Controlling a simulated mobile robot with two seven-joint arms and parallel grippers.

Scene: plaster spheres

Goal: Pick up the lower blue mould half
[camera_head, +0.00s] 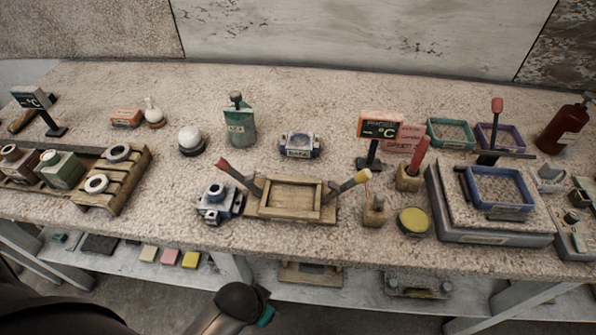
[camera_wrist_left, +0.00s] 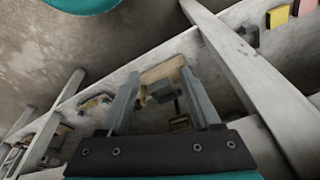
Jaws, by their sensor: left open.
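A blue-grey mould piece (camera_head: 300,145) with a pale label on its front sits on the worktop at the middle back. A second blue-grey mould piece (camera_head: 215,203) with a round raised opening sits nearer the front edge, left of the wooden frame. I cannot tell for sure which one is the lower half. My left gripper (camera_wrist_left: 160,82) is open and empty in the left wrist view, pointing towards the lower shelf and away from both pieces. Its fingers are not visible in the head view. My right gripper is in neither view.
A wooden frame (camera_head: 259,211) with two upright handles stands at the front middle. A wooden rack (camera_head: 127,186) is at left, a scale (camera_head: 482,232) with a blue tray (camera_head: 528,204) at right. A lower shelf (camera_head: 218,270) runs under the worktop.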

